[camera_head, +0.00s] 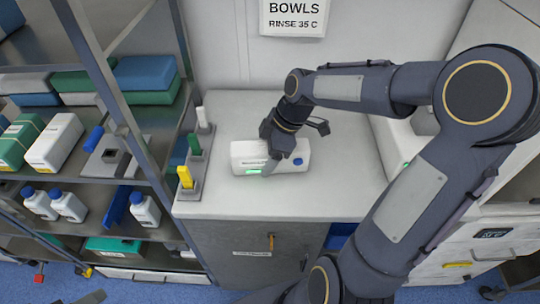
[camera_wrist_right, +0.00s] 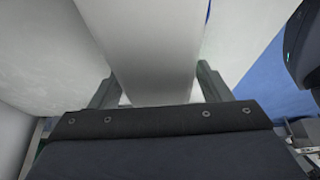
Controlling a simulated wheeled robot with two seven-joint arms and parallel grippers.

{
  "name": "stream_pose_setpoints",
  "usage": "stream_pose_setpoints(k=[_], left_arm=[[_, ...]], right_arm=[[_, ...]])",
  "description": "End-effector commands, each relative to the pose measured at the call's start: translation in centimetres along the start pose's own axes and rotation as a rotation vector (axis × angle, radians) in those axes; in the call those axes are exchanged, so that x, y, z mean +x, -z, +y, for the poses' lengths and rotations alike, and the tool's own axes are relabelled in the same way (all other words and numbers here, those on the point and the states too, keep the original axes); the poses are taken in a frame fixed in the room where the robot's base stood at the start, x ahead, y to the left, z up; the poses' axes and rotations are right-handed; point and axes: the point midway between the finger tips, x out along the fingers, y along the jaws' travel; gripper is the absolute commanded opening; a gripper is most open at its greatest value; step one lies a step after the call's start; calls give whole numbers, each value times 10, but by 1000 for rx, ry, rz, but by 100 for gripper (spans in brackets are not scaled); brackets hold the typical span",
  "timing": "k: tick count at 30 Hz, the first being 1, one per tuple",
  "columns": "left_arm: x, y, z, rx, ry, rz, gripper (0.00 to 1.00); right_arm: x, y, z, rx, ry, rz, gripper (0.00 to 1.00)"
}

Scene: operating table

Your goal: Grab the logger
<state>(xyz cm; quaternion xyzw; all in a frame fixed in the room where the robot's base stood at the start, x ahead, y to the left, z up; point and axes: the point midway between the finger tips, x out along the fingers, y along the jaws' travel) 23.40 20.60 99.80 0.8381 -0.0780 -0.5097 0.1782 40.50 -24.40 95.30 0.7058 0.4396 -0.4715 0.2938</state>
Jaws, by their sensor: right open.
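The logger (camera_head: 243,152) appears to be the white box with a small green display and a blue knob, lying on the white counter. My right gripper (camera_head: 270,154) is over the middle of it, pointing down, with one finger in front of the box. In the right wrist view, the white body of the logger (camera_wrist_right: 150,45) runs between the two open fingers of the right gripper (camera_wrist_right: 158,82). A gap shows beside the fingers, and contact cannot be made out. My left gripper is not clearly in view.
A grey rack with white, green and yellow upright items (camera_head: 194,155) stands left of the logger. A metal shelf unit (camera_head: 150,130) with boxes and blue-capped bottles (camera_head: 68,206) is further left. A wall sign (camera_head: 293,14) hangs behind. The counter front (camera_head: 280,204) is clear.

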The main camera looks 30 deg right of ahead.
Motion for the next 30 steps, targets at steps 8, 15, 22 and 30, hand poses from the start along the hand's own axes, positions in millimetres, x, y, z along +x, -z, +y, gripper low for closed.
stream_pose_setpoints(k=[8,15,22,30], left_arm=[[0,0,0,0,0,0,71],[0,0,0,0,0,0,71],[0,0,0,0,0,0,71],[-2,1,1,0,0,0,71]], right_arm=[[0,0,0,0,0,0,46],[-1,0,0,0,-1,0,19],[-2,1,0,0,-1,0,19],[-25,10,1,-3,-6,1,19]])
